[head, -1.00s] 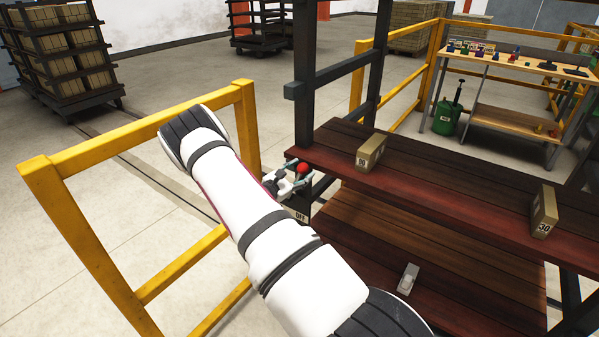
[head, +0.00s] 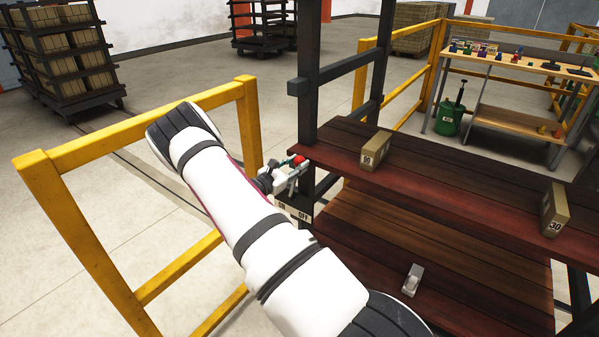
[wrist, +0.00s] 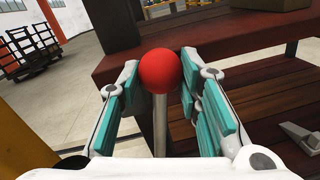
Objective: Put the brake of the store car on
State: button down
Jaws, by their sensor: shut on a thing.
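The store car (head: 455,192) is a dark frame with reddish wooden decks, at the right in the head view. Its brake lever has a red ball knob (head: 297,160) and stands at the car's near left corner. In the wrist view the red knob (wrist: 160,70) sits on a grey stem (wrist: 160,125) between my teal finger pads. The lever's foot is hidden.
A yellow rail (head: 150,140) stands left of my arm. A small grey-white object (head: 412,280) lies on the lower deck. A workbench (head: 510,68) stands behind.

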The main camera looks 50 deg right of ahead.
jog(key=w+a+f+n+b, duration=0.1)
jog(key=w+n+b, duration=0.6)
jog(key=w+b, duration=0.2)
jog(key=shift+w+n+t+h, duration=0.3)
jog(key=shift+w+t, duration=0.1)
jog(key=shift+w, duration=0.95)
jog(key=c, duration=1.1)
grip_release()
jog(key=shift+w+f, duration=0.1)
jog(key=shift+w, duration=0.05)
jog(key=shift+a, duration=0.1)
jog(key=a, duration=1.1)
jog(key=shift+a+f, duration=0.4)
